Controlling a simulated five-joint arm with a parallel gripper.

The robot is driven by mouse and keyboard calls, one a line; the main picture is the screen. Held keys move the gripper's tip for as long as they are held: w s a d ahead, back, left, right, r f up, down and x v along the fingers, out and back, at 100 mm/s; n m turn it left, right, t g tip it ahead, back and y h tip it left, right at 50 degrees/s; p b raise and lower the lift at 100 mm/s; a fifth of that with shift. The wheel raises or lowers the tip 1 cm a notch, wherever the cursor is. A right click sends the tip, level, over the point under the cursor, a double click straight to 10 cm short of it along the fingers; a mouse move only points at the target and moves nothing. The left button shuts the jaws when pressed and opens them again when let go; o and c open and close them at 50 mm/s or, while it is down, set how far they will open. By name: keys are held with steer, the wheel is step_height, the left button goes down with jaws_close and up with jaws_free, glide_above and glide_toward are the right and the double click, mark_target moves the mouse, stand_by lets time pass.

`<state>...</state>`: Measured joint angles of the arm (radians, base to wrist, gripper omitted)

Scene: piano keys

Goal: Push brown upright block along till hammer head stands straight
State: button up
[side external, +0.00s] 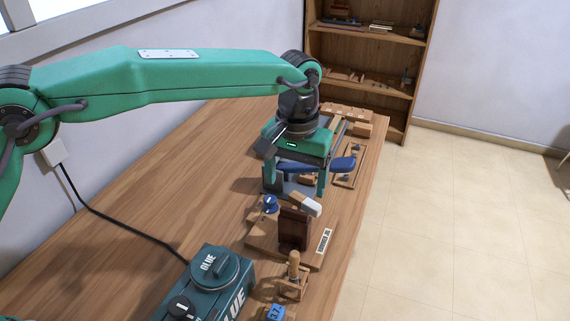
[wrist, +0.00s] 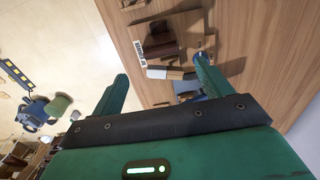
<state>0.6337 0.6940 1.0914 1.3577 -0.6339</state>
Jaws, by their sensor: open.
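The brown upright block (side external: 293,228) stands on a wooden base board (side external: 262,236) with a printed label; it also shows in the wrist view (wrist: 160,44). The hammer head (side external: 306,204), part wood and part white, lies just behind the block and looks slanted in the side view. In the wrist view the hammer head (wrist: 168,72) is below the block, towards my fingers. A blue knob (side external: 270,203) sits at its left. My gripper (side external: 295,189) is open and empty, pointing down above and behind the hammer head. I cannot tell whether a finger touches anything.
A green glue pot (side external: 205,282) stands at the near left of the bench (side external: 130,235). A small wooden fixture (side external: 292,280) and a blue tag (side external: 276,312) are in front of the board. Blue and wooden items lie behind my gripper.

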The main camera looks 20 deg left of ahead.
mark_target(294, 210)
steer(key=shift+f, duration=3.9)
